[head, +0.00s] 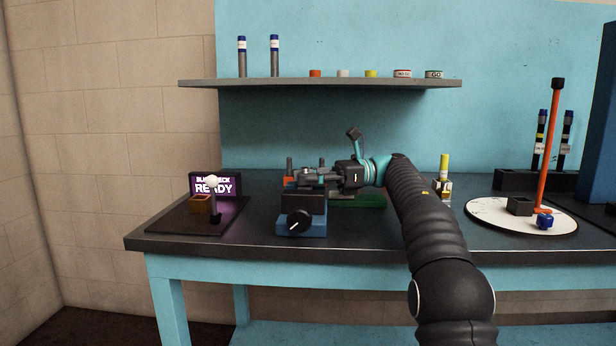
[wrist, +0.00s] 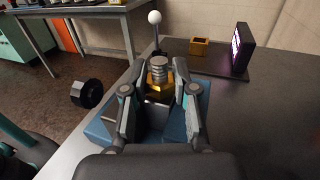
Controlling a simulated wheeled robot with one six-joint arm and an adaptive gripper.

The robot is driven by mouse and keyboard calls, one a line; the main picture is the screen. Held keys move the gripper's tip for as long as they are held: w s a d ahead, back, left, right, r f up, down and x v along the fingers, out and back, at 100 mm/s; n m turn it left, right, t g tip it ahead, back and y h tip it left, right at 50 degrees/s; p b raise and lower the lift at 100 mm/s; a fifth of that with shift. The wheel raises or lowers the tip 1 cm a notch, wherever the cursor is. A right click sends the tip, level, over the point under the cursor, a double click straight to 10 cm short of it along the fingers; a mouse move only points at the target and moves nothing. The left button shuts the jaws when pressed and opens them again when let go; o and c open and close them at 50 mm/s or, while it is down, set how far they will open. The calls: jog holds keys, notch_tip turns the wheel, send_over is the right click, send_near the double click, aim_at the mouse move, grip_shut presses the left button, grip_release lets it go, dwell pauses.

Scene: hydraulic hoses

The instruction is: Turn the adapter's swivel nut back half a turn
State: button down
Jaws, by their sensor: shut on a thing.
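The adapter shows in the wrist view as a grey ribbed fitting (wrist: 159,66) above a brass-coloured nut (wrist: 160,78). It stands upright over the blue vise (wrist: 95,130), which also shows in the head view (head: 302,222). My gripper (wrist: 158,88) has one finger on each side of the adapter and is shut on it at the nut. In the head view my gripper (head: 318,180) reaches in level from the right above the vise, and its fingers hide most of the adapter. The nut's far side is hidden.
A black knob (head: 299,220) is on the vise front. A round white plate (head: 490,216) is at right.

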jog(key=shift+g, duration=0.3)
jog(key=c, duration=0.9)
grip_release()
jog(key=shift+s+t, duration=0.1)
jog(key=shift+t, duration=0.5)
